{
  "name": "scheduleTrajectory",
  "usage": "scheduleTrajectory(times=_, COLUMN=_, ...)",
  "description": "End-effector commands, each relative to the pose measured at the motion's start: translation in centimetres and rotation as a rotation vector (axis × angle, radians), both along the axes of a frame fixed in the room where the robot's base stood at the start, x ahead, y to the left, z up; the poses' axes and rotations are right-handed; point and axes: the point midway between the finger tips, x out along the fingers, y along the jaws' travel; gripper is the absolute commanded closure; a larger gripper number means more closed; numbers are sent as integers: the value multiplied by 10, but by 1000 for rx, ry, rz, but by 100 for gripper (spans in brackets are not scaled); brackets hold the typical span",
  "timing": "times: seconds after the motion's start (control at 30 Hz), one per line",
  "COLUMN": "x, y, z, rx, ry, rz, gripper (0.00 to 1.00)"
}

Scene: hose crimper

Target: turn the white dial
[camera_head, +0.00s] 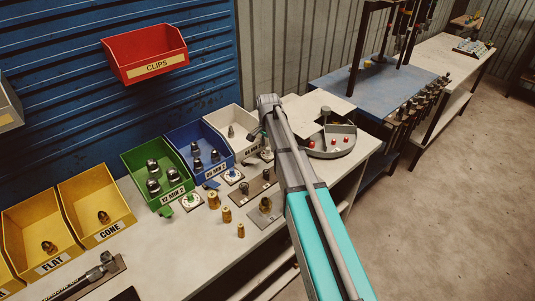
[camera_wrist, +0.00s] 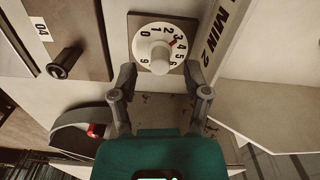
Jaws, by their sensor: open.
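The white dial (camera_wrist: 149,36) is in the upper middle of the wrist view. It is a round numbered face on a brown plate, with a pale knob (camera_wrist: 160,57) at its centre and a red mark near 3. In the head view the white dial (camera_head: 266,155) seems to be the one by the white bin, partly hidden by my arm. My gripper (camera_wrist: 161,77) is open and empty. Its two fingertips are on either side of the dial's lower part in the picture, with the knob between and beyond them. I cannot tell whether they touch anything.
A white bin (camera_wrist: 228,38) wall stands close right of the dial. A plate (camera_wrist: 82,28) with a black knob (camera_wrist: 65,63) lies to the left. A round tray (camera_head: 330,151) with red pieces is nearby. Brass fittings (camera_head: 227,213) stand on the bench.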

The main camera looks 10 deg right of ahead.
Motion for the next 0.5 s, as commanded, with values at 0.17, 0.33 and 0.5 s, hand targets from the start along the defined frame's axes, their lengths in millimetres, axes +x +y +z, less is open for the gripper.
scheduleTrajectory(times=0.17, x=0, y=0, z=-15, rx=0, ry=0, rz=0, gripper=39)
scheduleTrajectory(times=0.33, x=0, y=1, z=-20, rx=0, ry=0, rz=1, gripper=39)
scheduleTrajectory(times=0.5, x=0, y=1, z=-21, rx=0, ry=0, rz=1, gripper=39)
